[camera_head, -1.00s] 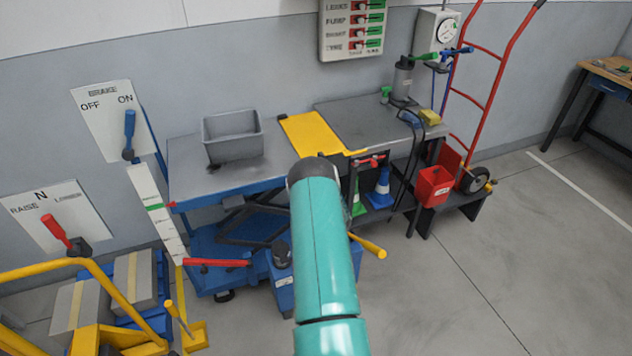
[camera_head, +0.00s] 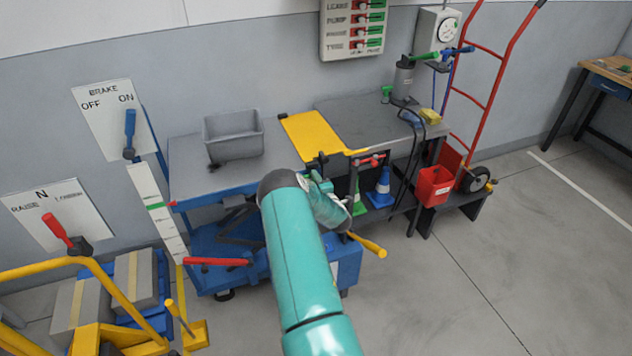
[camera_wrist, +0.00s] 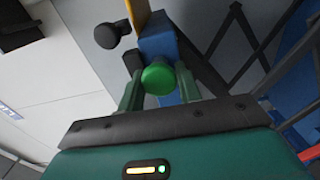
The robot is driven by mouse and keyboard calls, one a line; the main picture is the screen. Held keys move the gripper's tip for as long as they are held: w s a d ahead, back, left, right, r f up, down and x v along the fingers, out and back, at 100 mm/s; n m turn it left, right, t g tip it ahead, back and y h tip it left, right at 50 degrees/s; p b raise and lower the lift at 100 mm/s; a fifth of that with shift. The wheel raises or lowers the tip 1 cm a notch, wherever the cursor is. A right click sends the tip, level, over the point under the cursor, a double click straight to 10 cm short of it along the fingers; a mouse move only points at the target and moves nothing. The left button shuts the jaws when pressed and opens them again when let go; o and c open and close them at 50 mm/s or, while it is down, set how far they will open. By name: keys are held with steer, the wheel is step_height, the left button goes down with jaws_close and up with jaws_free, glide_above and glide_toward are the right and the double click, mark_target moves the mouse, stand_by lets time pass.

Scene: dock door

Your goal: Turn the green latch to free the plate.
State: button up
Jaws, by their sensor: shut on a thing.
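The green latch (camera_wrist: 158,78) shows in the wrist view as a round green knob in front of a blue post. My gripper (camera_wrist: 160,82) has one finger on each side of it and is shut on it. The yellow plate (camera_head: 312,136) lies flat between the blue cart top and the grey bench in the head view. A yellow edge (camera_wrist: 137,12), probably the plate, shows above the post in the wrist view. In the head view my arm hides most of the area around the latch.
A black knob (camera_wrist: 106,35) sits beside the post, close to my left finger. A blue lift cart (camera_head: 185,170) carries a grey bin (camera_head: 234,138). Floor at the right is clear.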

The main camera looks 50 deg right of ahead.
stand_by(0.3)
steer(key=o, duration=0.9)
steer(key=v, duration=1.4)
steer(key=shift+w+d, duration=0.1)
